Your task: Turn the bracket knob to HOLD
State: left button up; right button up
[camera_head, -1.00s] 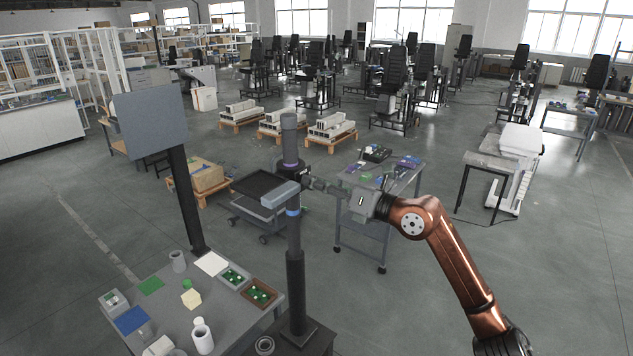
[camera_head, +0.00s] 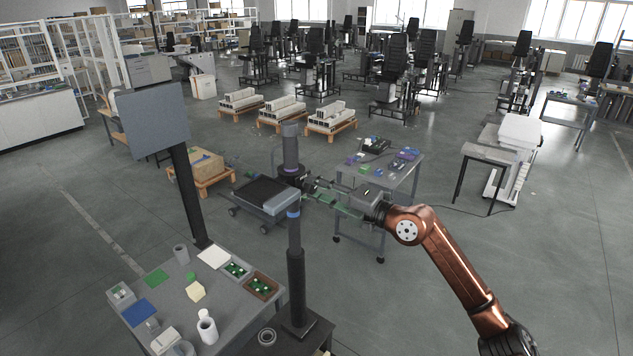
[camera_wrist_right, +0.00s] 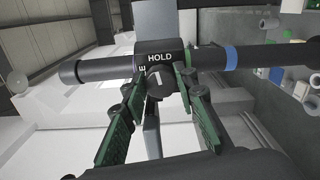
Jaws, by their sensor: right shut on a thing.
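The lift column (camera_head: 295,255) stands upright with a dark bracket (camera_head: 291,181) at mid height. In the right wrist view the bracket (camera_wrist_right: 190,60) carries the white word HOLD, and part of another label shows left of it. The round dark knob (camera_wrist_right: 160,80) sits below HOLD; its white mark points up toward that word. My right gripper (camera_head: 314,188) reaches the bracket from the right. In the wrist view its green-padded fingers (camera_wrist_right: 163,88) are on both sides of the knob and shut on it. My left gripper is out of view.
A work table (camera_head: 225,325) with small parts stands at the front left, beside a grey panel (camera_head: 152,120) on a dark post. A cart with a dark tray (camera_head: 265,190) is behind the column. A grey table (camera_head: 395,185) stands behind my right arm. Open floor lies at right.

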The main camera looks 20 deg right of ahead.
jog(key=shift+r+m+p, duration=0.1)
jog(key=shift+m+p, duration=0.75)
jog(key=shift+m, duration=0.15)
jog(key=o, duration=1.1)
jog(key=shift+o, duration=0.2)
jog(key=shift+s+d, duration=0.1)
jog(key=v, duration=1.2)
